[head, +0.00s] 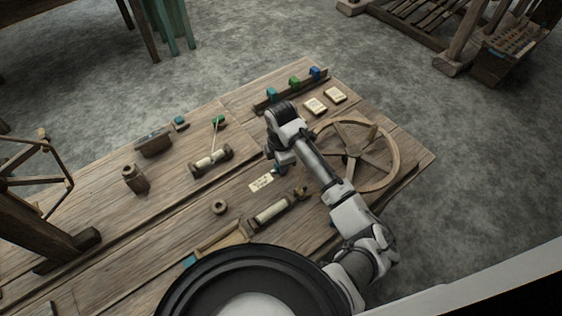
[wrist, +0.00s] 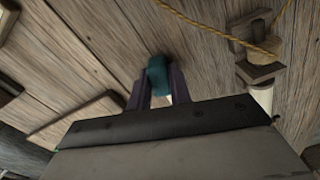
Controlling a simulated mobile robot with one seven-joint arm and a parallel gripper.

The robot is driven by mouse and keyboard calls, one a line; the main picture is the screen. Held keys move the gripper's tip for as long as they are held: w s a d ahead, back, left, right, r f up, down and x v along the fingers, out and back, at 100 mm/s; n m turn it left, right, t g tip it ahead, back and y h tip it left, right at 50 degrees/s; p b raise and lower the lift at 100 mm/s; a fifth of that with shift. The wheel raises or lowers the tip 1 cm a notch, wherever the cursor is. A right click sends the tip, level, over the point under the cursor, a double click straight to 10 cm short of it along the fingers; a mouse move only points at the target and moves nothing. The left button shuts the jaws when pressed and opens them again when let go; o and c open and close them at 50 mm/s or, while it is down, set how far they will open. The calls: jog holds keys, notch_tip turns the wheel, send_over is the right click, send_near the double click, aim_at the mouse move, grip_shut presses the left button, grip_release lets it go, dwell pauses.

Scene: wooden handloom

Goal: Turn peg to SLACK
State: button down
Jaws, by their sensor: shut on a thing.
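In the wrist view a teal peg (wrist: 158,74) stands between the two dark fingers of my gripper (wrist: 158,88), which is shut on it. The peg's lower part is hidden by the fingers. In the head view my gripper (head: 277,167) points down at the middle of the wooden table, and only a small bit of teal shows at its tip. A cream card (head: 261,182) with small dark writing lies just left of the gripper; I cannot read it. I cannot tell which way the peg is turned.
A spoked wooden wheel (head: 357,156) is close right of my arm. A spool on a stand (head: 211,160) is to the left, and another spool (head: 272,212) is in front. A rack with coloured pieces (head: 290,88) is behind. In the wrist view a rope (wrist: 215,33) hangs near.

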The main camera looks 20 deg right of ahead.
dwell(0.3)
jog(key=c, duration=1.3)
grip_release()
notch_tip(320, 180, up, 14)
jog(key=shift+f+p, duration=0.1)
jog(key=shift+p, duration=0.2)
